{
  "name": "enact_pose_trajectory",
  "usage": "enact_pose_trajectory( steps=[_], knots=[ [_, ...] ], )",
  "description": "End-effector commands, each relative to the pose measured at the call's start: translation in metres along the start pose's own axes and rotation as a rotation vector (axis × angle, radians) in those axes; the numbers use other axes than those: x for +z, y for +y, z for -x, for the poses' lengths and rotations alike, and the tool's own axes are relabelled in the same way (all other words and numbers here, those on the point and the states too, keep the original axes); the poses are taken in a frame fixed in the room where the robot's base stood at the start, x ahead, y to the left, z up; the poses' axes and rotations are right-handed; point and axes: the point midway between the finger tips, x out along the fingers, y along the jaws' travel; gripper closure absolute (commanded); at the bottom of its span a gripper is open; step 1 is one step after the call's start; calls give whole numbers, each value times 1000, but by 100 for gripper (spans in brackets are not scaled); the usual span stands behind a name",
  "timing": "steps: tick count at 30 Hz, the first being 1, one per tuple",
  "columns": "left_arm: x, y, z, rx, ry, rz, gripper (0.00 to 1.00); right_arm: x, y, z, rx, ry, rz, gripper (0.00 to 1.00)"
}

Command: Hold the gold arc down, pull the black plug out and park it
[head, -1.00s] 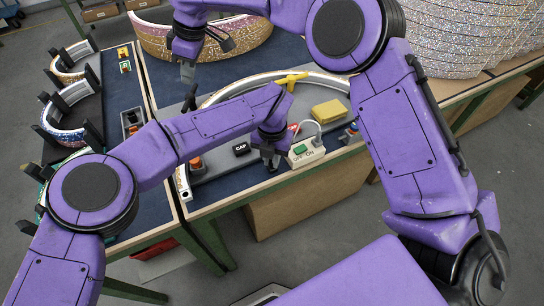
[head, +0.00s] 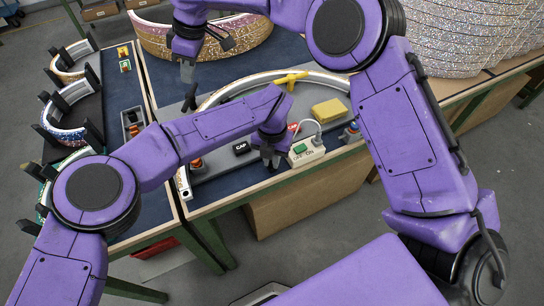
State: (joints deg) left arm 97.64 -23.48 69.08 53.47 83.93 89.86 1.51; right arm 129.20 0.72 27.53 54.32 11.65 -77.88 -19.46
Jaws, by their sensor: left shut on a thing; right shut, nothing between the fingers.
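The gold arc (head: 226,91) lies curved on the grey board of the bench, its near left end beside the orange-topped post. My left gripper (head: 271,163) is at the board's front, pointing down just left of the white switch box (head: 306,152). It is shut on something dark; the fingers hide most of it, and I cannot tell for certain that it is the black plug. My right gripper (head: 187,76) is shut and empty, above and behind the arc's left side, apart from the arc as far as I can see.
A black cap block (head: 241,147), an orange-topped post (head: 196,163), a yellow clamp (head: 291,77) and a yellow block (head: 329,111) are on the board. A cable loops from the switch box. Arc pieces stand in a rack (head: 69,97) at left. Large glittering rings stand behind.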

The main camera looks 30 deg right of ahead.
Motion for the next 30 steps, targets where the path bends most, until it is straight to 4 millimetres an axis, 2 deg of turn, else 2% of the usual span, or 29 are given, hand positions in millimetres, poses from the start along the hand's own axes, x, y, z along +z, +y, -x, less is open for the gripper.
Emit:
enact_pose_trajectory(
  steps=[5, 6, 8, 16, 19, 30],
  knots=[
    [0, 0, 0, 0, 0, 0, 100, 0, 0, 0, 0, 0, 0, 100],
    [0, 0, 0, 0, 0, 0, 72, 0, 0, 0, 0, 0, 0, 100],
    [0, 0, 0, 0, 0, 0, 56, 0, 0, 0, 0, 0, 0, 100],
    [0, 0, 0, 0, 0, 0, 56, 0, 0, 0, 0, 0, 0, 100],
    [0, 0, 8, 0, -1, 1, 56, 1, 0, -2, 0, 0, 0, 100],
    [1, 0, 89, 2, -3, 0, 56, 4, 0, -11, 0, 0, 0, 100]
  ],
)
